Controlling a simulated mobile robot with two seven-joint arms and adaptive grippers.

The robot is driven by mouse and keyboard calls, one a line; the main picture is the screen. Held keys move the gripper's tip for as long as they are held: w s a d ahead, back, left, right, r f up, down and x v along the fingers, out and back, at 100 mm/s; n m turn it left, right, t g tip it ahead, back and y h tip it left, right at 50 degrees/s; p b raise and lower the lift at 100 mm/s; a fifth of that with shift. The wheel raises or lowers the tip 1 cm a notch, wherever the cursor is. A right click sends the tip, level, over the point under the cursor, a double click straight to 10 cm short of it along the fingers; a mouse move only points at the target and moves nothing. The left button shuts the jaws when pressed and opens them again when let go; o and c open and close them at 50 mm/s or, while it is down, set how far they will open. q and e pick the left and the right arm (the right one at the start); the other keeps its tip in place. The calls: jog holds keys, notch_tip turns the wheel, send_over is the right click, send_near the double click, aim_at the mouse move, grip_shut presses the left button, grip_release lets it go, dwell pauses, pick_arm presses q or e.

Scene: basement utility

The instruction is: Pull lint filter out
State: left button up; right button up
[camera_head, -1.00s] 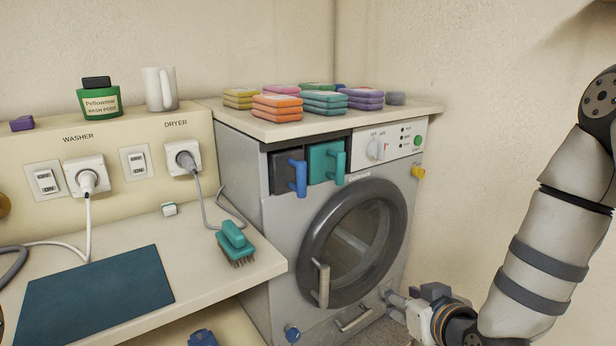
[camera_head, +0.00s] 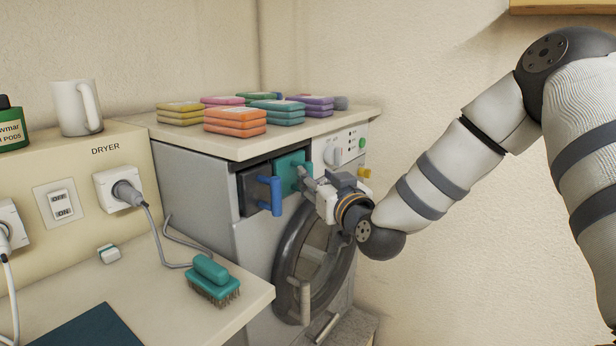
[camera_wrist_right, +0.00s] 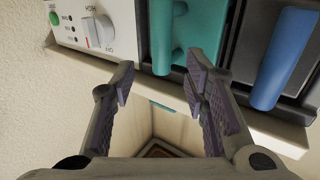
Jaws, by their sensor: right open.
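The dryer (camera_head: 195,190) has two pull-out fronts near its top, a dark one with a blue handle (camera_head: 276,196) and a teal one (camera_head: 286,172) to its right. Which is the lint filter is not marked. My right gripper (camera_head: 304,181) is at the teal front, covering most of its handle in the head view. In the right wrist view my gripper (camera_wrist_right: 160,78) is open, with the teal handle (camera_wrist_right: 162,38) just ahead between its fingertips. The blue handle (camera_wrist_right: 284,58) stands off to the right there. No grip on either handle shows. My left gripper is out of view.
The control panel with its knob (camera_head: 335,156) is right beside my gripper. The round door (camera_head: 295,255) is below. Several coloured packs (camera_head: 235,121) lie on the dryer top. A teal brush (camera_head: 212,280) lies on the counter at left.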

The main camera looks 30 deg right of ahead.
aim_at(277, 171)
jog(key=w, duration=0.3)
jog(key=w+f, duration=0.1)
jog(key=shift+w+d+b, duration=0.35)
jog(key=shift+d, duration=0.05)
jog(key=shift+w+r, duration=0.25)
jog(key=shift+w, duration=0.05)
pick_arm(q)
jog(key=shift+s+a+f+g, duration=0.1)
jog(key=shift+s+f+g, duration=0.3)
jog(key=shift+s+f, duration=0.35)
pick_arm(e)
jog(key=shift+r, duration=0.1)
